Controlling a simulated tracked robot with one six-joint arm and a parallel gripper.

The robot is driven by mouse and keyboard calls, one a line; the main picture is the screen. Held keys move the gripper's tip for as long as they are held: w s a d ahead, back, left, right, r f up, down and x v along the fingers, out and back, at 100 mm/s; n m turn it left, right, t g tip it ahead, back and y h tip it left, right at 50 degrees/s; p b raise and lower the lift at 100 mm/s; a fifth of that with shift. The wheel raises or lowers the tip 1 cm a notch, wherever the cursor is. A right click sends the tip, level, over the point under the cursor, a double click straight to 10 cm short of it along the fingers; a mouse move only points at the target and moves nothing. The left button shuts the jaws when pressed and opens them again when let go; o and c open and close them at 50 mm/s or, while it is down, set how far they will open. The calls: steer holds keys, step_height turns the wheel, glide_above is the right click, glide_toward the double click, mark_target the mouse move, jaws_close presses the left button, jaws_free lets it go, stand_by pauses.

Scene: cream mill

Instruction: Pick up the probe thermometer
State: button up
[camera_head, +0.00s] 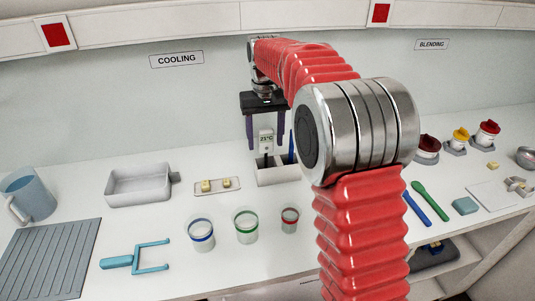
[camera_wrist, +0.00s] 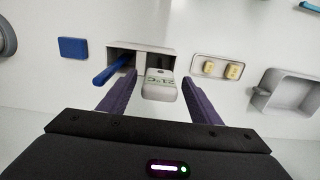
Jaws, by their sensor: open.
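The blue-handled tool (camera_wrist: 112,70) stands in the same holder, close to one finger.
A small tray with yellowish cubes (camera_head: 230,187) and a grey-white tub (camera_head: 139,195) are left of the holder. Blue-, green- and red-rimmed cups (camera_head: 201,246) (camera_head: 246,238) (camera_head: 290,227) stand in front. A jug (camera_head: 36,191) and ribbed mat (camera_head: 48,260) are far left.

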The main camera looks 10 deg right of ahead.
mark_target(266, 152)
steer(key=shift+f, duration=1.65)
steer(key=c, duration=1.1)
